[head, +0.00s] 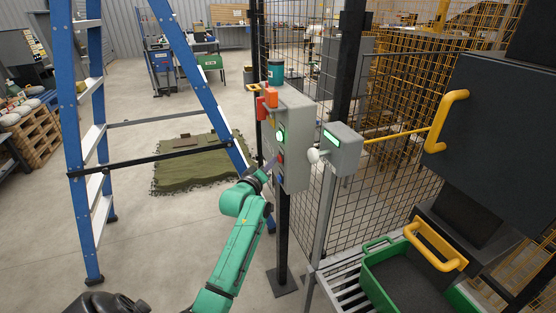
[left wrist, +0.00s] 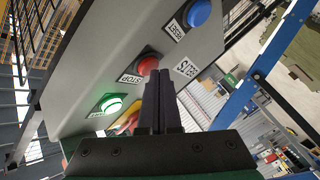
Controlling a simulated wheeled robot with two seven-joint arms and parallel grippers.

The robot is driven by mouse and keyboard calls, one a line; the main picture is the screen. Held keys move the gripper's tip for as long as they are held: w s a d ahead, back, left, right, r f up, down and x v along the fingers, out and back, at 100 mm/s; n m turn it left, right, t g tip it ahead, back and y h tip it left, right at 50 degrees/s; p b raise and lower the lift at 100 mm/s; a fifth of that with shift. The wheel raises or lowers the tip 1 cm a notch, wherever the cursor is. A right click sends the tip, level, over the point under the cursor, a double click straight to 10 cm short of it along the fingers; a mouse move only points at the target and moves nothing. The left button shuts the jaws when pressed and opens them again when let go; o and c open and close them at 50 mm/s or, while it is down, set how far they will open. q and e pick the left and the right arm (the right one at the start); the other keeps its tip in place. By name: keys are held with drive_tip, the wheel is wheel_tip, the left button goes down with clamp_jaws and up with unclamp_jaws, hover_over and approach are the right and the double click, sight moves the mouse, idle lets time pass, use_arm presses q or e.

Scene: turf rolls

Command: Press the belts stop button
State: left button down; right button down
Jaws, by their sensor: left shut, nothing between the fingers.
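A grey control box (head: 297,140) stands on a dark post in the head view. In the left wrist view its face (left wrist: 110,65) carries a red button (left wrist: 147,63) labelled STOP, a lit green button (left wrist: 112,104) and a blue button (left wrist: 198,13) labelled RESET. A label reading BELTS (left wrist: 185,69) sits beside the red button. My left gripper (left wrist: 158,74) is shut and empty, its fingertips just by the red button and partly covering its edge. I cannot tell whether they touch. In the head view the left gripper (head: 268,167) is at the box's face. My right gripper is not in view.
A blue stepladder (head: 182,70) stands to the left of the box. A smaller grey box (head: 343,150) with a white knob and wire mesh fencing (head: 385,115) are to the right. A teal cup (head: 275,72) stands atop the control box. A green crate (head: 380,276) sits at lower right.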

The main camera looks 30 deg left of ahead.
use_arm(q)
drive_tip(key=shift+w+d, duration=0.15)
drive_tip(key=shift+w, duration=0.05)
drive_tip(key=shift+s, duration=0.1)
idle(0.4)
drive_tip(key=shift+s+a+p, duration=0.45)
drive_tip(key=shift+s, duration=0.15)
drive_tip(key=s+a, duration=0.1)
drive_tip(key=s, duration=0.1)
drive_tip(key=s+a+p, duration=0.1)
drive_tip(key=s+a, duration=0.1)
idle(0.4)
idle(0.6)
